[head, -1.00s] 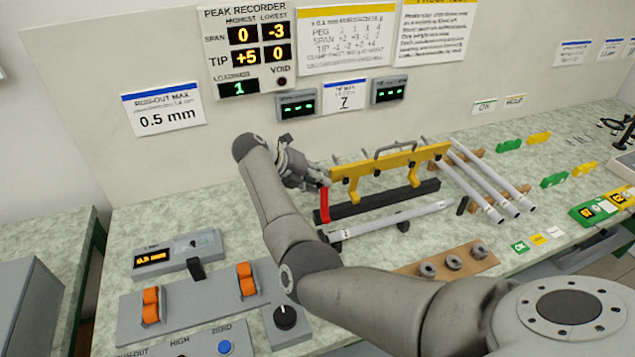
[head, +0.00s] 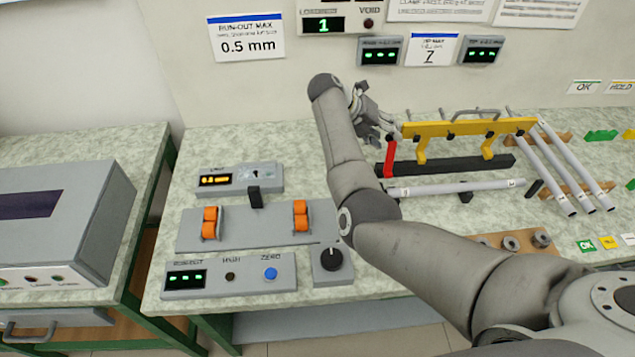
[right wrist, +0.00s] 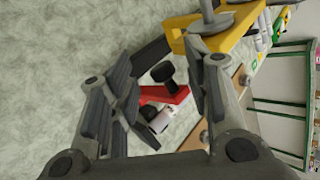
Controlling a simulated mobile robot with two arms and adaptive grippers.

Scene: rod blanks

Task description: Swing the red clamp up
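The red clamp (head: 390,157) stands roughly upright at the left end of the yellow bar fixture (head: 470,128), above its dark base (head: 450,167). My right gripper (head: 374,120) is beside and behind the clamp's upper end in the head view. In the right wrist view its fingers (right wrist: 165,98) are spread apart, with part of the red clamp (right wrist: 177,95) showing in the gap beyond them. Nothing is held; I cannot tell whether a finger touches the clamp. A grey rod (head: 450,187) lies in front of the base. My left gripper is out of view.
Several grey rods (head: 575,170) lie on wooden rests at the right. A gauge stand with orange clips (head: 301,215), a control box (head: 230,275) and a knob box (head: 332,263) stand at front left. The wall is close behind the fixture.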

